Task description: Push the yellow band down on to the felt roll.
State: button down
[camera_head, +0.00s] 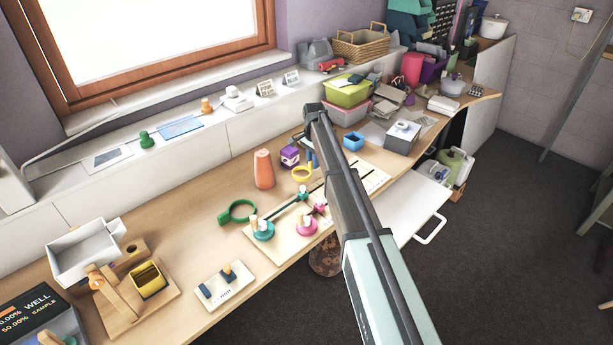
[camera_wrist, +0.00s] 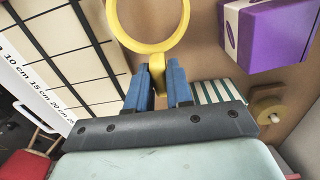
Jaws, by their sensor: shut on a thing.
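The yellow band (camera_head: 302,179) is a ring with a short tab. In the wrist view the band (camera_wrist: 118,38) fills the top middle, and only bare table shows through it. My gripper (camera_wrist: 158,82) is shut on the band's tab, its blue fingers on either side; in the head view my gripper (camera_head: 312,160) is partly hidden by my arm. An upright salmon-orange tapered roll (camera_head: 264,169), which looks like the felt roll, stands on the table left of the band. The band is beside it, apart, not around it. The roll does not show in the wrist view.
A purple box (camera_head: 290,156) stands just behind the band. A green ring (camera_head: 237,211) lies in front of the roll. A board with teal and pink knobs (camera_head: 285,243) is nearer the front edge.

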jog(key=shift+s+r, duration=0.1)
jog(key=shift+r, duration=0.1)
